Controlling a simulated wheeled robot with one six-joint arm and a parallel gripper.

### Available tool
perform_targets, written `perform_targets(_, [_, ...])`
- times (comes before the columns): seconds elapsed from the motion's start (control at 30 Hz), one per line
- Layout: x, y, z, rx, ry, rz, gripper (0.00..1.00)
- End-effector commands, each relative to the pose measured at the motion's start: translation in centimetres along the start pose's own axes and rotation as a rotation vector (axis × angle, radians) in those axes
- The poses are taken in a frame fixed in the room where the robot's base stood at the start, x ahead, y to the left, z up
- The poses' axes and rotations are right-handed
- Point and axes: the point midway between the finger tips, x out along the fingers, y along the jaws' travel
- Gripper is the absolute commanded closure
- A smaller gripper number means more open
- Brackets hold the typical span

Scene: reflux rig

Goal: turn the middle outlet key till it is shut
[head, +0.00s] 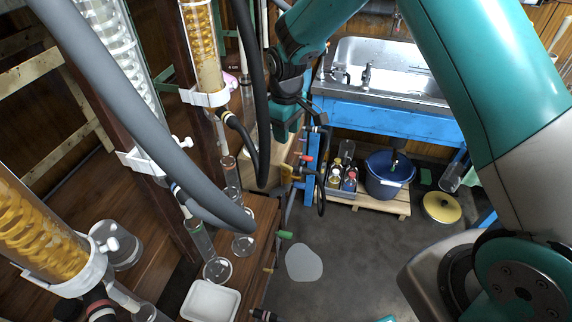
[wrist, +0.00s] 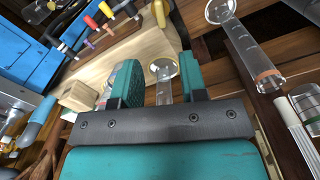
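The red key appears to be the middle one. In the head view a red key (head: 307,158) shows just below my gripper (head: 287,122), partly crowded by hoses. I cannot tell from the head view how far each key is turned. In the wrist view my gripper (wrist: 160,82) has its two teal fingers apart with nothing between them, away from the keys.
A wooden bench (head: 255,235) with a white tray (head: 211,300) and glass cylinders (head: 200,240) lies at the left. A thick grey hose (head: 130,100) crosses the head view. A blue bucket (head: 388,175) stands on a pallet under the sink (head: 390,65). The grey floor ahead is mostly clear.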

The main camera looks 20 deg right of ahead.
Motion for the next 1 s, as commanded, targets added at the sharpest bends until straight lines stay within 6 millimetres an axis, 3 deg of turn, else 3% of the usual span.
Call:
perform_targets(0.3, [7.5, -0.1, 0.0, 0.000, -0.003, -0.002, 0.61])
perform_targets(0.5, [10.5, -0.1, 0.0, 0.000, -0.001, -0.001, 0.61])
perform_targets(0.7, [11.7, 0.0, 0.0, 0.000, 0.001, -0.001, 0.61])
perform_targets(0.97, [11.8, -0.1, 0.0, 0.000, 0.001, 0.000, 0.61])
perform_targets(1.0, [11.8, -0.1, 0.0, 0.000, 0.001, 0.000, 0.68])
